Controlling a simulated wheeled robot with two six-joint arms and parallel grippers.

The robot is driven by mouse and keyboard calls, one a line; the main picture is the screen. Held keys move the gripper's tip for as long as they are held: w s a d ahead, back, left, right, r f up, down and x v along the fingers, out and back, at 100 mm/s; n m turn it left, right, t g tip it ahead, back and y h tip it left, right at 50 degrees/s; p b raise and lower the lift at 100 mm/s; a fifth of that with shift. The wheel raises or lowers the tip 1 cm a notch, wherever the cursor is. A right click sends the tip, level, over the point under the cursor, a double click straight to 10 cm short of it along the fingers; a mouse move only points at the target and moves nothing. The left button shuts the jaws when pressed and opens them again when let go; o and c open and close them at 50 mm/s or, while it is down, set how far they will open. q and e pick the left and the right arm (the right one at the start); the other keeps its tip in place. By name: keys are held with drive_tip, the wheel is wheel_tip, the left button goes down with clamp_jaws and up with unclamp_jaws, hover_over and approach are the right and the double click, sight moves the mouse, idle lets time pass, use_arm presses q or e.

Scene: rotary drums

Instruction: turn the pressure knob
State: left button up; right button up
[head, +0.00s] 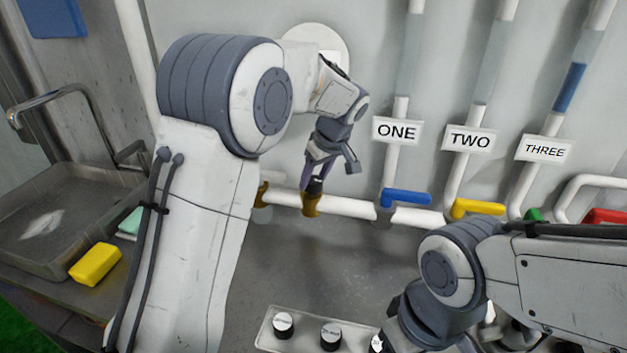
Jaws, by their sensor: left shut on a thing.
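My left gripper (318,168) points down at the white horizontal pipe below the round white dial. It is shut on a small dark knob (314,186) that sits on top of a brass fitting (310,204) on this pipe. The fingers hide most of the knob, and I see no label on it. Several black knobs with pale tops, one of them here (331,336), stand on a light panel (266,330) at the bottom. Their lettering is too small to read. My right arm comes in from the right, and its gripper is not visible.
Behind my left arm is the round white dial (337,41), partly hidden. Pipes with signs ONE (396,130), TWO (468,139) and THREE (545,149) carry blue (406,197), yellow (478,207) and green (534,214) handles. A sink (60,215) and yellow sponge (95,264) are left.

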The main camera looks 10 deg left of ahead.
use_arm(q)
drive_tip(key=shift+d+n, duration=0.1)
drive_tip(key=shift+n, duration=0.4)
drive_tip(key=o, duration=1.4)
drive_tip(key=v, duration=1)
drive_tip(key=shift+w+d+r+b, duration=0.15)
drive_tip(key=shift+r+b, duration=0.1)
drive_tip(key=shift+b, duration=0.05)
